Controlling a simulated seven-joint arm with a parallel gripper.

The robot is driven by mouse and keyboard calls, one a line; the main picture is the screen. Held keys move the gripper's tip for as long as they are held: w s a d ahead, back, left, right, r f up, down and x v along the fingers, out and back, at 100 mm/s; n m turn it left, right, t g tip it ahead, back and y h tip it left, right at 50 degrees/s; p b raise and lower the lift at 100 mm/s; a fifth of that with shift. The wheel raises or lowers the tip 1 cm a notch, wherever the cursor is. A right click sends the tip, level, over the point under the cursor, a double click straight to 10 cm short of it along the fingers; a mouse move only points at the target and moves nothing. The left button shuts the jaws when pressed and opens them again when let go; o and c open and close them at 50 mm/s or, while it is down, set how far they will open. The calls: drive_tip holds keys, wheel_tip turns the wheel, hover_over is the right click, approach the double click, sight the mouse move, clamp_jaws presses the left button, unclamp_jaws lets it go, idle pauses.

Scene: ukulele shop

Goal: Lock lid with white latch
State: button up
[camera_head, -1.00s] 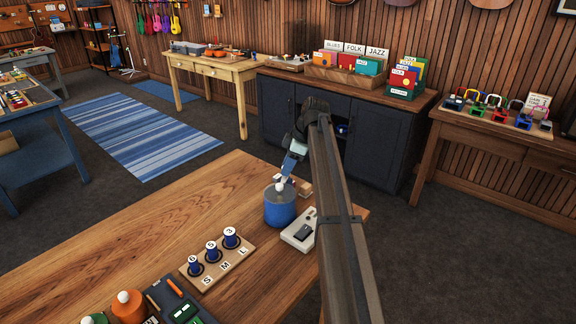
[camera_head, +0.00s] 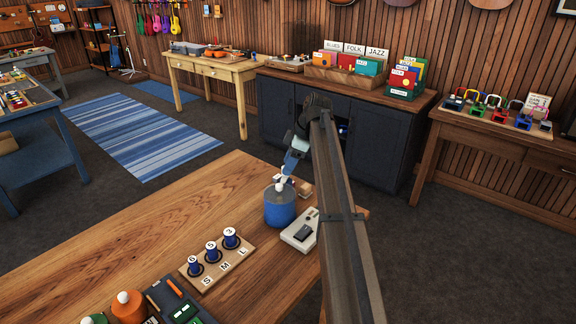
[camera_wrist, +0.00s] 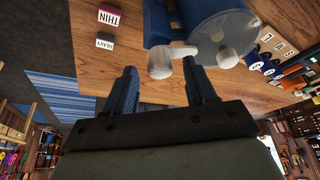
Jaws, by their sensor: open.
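A blue canister (camera_head: 280,209) with a grey lid (camera_head: 280,189) and a white knob on top stands upright near the far right end of the wooden table. In the wrist view, the lid (camera_wrist: 205,18) shows close up with its round white knob (camera_wrist: 228,57). A white latch piece (camera_wrist: 168,61) sticks out beside the lid, in front of my fingertips. My gripper (camera_wrist: 160,78) is open, with its two blue fingers apart and the latch near the gap between them. I cannot tell if a finger touches it. In the head view my gripper (camera_head: 285,175) is just behind the canister, partly hidden.
A white device (camera_head: 301,234) with a dark button stands right of the canister. Small blocks marked THIN (camera_wrist: 110,17) and HEAVY (camera_wrist: 105,41) lie behind it. A board with several numbered spools (camera_head: 216,258) is at the front left. The table's left middle is clear.

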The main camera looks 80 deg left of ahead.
drive_tip(key=v, duration=1.2)
drive_tip(key=shift+r, duration=0.25)
drive_tip(key=shift+w+d, duration=0.1)
